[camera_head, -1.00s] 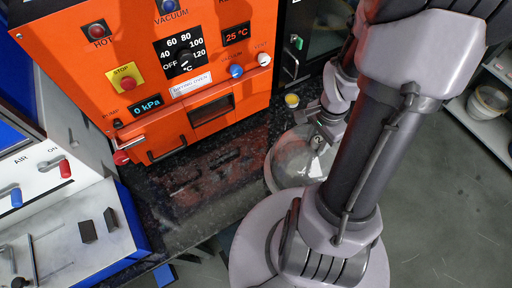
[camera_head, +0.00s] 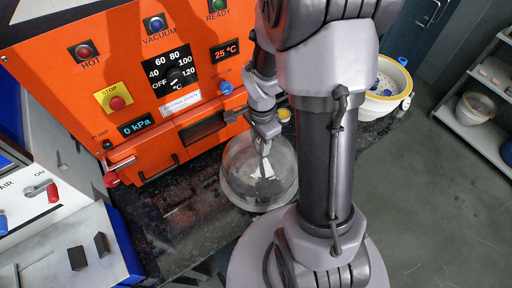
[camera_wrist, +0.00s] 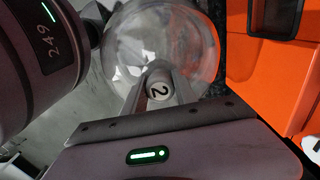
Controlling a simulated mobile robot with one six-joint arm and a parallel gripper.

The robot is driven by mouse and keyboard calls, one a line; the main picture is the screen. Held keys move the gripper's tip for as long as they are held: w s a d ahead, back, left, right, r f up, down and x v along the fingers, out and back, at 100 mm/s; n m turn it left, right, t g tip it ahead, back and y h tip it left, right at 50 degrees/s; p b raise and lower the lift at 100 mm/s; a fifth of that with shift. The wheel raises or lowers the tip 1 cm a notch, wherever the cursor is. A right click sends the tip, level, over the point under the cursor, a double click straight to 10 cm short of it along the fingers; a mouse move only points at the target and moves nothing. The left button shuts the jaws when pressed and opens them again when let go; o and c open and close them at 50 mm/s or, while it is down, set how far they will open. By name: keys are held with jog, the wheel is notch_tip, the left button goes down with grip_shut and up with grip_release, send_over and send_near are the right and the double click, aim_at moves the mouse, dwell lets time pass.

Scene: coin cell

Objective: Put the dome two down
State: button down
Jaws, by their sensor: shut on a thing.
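The dome two is a clear glass dome (camera_head: 240,178). Its knob, marked 2 (camera_wrist: 158,88), sits between my fingers in the wrist view. My gripper (camera_head: 265,146) is shut on this knob from above. The dome hangs upright, rim down, in front of the orange oven at the dark speckled counter. I cannot tell whether its rim touches the counter. In the wrist view the clear dome (camera_wrist: 120,45) spreads out beyond the fingers.
The orange drying oven (camera_head: 130,60) stands behind the counter (camera_head: 170,235). A small yellow-topped item (camera_head: 284,114) is just behind the dome. A white tub (camera_head: 392,98) with blue pieces is at the right. A white bench (camera_head: 60,250) is at the left.

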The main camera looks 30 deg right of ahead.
aim_at(256, 148)
jog(key=shift+w+a, duration=0.35)
jog(key=shift+w, duration=0.1)
jog(key=shift+a+f, duration=0.1)
jog(key=shift+f, duration=0.2)
jog(key=shift+w+f+b, duration=0.1)
jog(key=shift+f+b, duration=0.5)
jog(key=shift+f, duration=0.9)
jog(key=shift+f, duration=0.15)
jog(key=c, duration=1)
grip_release()
